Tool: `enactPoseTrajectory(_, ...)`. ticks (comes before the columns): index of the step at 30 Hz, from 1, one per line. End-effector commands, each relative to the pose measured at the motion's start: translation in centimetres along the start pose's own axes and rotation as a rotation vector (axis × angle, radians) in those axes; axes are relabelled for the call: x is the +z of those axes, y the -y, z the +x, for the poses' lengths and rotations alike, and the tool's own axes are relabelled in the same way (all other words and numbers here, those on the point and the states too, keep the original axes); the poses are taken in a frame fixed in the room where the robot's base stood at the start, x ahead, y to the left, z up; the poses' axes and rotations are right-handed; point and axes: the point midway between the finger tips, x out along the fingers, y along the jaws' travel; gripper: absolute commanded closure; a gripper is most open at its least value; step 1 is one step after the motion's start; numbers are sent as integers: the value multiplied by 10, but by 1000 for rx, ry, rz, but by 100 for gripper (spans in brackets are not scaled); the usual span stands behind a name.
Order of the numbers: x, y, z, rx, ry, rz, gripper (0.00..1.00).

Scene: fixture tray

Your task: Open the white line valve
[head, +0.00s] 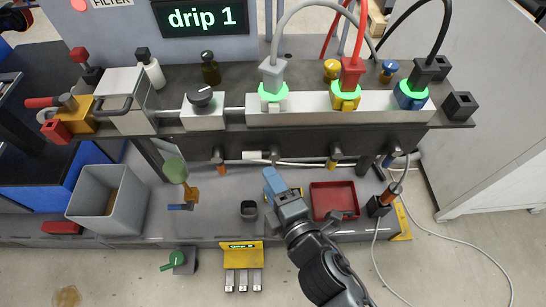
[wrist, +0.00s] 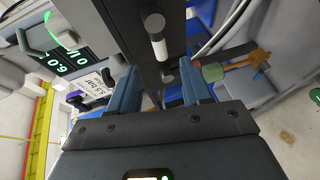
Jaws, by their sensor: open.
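A small white cylindrical handle (head: 252,155), apparently the white line valve, is on the thin pipe run under the front edge of the dark shelf. In the wrist view a white handle (wrist: 160,48) with a dark end sits ahead of and between my fingers, not touching them. My gripper (head: 272,183) is open and empty, its blue fingers pointing up toward the shelf front, just below the white handle. Both fingers of my gripper (wrist: 161,88) show in the wrist view. The handle's exact turn angle is hard to read.
An orange-ended fitting (head: 221,168) and a yellow fitting (head: 332,163) share the pipe run. A red tray (head: 335,187), a black cup (head: 249,209) and a green-topped item (head: 176,170) stand nearby on the lower deck. A grey bin (head: 92,180) is at left.

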Motion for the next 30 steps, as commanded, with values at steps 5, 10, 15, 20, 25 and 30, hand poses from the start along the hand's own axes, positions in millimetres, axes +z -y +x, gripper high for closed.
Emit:
enactPoseTrajectory(5, -2, -2, 16, 2, -1, -12, 52)
enactPoseTrajectory(10, -1, -2, 42, 3, 0, -10, 52)
enactPoseTrajectory(15, -1, -2, 65, 3, -1, -9, 52)
enactPoseTrajectory(20, -1, -1, 77, 2, -2, -9, 52)
enactPoseTrajectory(25, -1, 0, 80, 1, -1, -8, 52)
enactPoseTrajectory(30, -1, -1, 80, 1, -1, -8, 53)
